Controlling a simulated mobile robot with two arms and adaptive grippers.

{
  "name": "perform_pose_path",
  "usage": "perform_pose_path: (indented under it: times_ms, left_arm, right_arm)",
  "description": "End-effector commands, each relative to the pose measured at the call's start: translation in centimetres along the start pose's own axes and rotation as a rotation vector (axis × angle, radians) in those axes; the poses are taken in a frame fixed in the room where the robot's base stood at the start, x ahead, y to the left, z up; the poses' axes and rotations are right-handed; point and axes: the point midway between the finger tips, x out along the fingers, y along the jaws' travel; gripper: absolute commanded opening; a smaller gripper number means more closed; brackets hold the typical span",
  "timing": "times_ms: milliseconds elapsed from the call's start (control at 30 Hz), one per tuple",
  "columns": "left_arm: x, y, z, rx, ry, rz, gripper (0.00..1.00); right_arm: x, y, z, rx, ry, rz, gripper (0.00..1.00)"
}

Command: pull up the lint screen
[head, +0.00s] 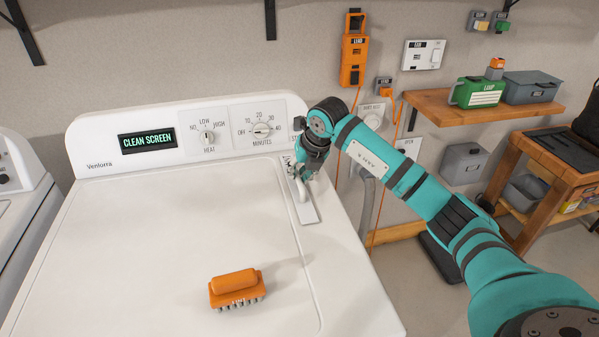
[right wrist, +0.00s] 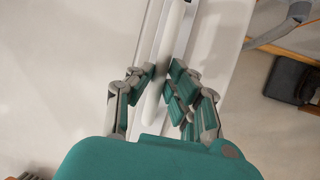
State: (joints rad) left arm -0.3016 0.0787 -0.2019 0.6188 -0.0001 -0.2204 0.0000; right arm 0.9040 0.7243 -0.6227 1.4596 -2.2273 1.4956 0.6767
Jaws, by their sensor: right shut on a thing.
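The white dryer (head: 170,240) stands in front of me, its display (head: 146,140) reading CLEAN SCREEN. The lint screen (head: 310,215) is a narrow white strip with a raised handle, set near the right edge of the dryer's top. My right gripper (head: 301,174) is at the far part of the strip. In the right wrist view its fingers (right wrist: 161,82) are on both sides of the white handle (right wrist: 152,108), shut on it. The gripper hides part of the handle, and I cannot tell whether the screen is raised. My left gripper is not in view.
An orange brush (head: 236,287) lies on the dryer top near the front. Dials (head: 262,130) sit on the back panel. Another white machine (head: 15,200) stands at left.

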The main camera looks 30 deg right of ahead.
Motion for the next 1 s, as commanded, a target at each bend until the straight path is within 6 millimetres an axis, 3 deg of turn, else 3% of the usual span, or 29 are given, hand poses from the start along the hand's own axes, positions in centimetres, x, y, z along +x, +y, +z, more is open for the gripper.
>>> perform_pose_path:
  times_ms: [267,700,1000]
  left_arm:
    - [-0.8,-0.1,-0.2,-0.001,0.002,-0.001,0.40]
    - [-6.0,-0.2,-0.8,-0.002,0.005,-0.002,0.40]
    - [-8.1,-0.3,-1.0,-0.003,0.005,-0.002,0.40]
  right_arm:
    - [-1.5,0.3,0.7,0.000,-0.004,0.002,0.00]
    - [-11.4,2.4,4.8,0.000,-0.006,0.000,0.00]
    - [-15.7,3.4,6.6,0.001,-0.005,0.001,0.00]
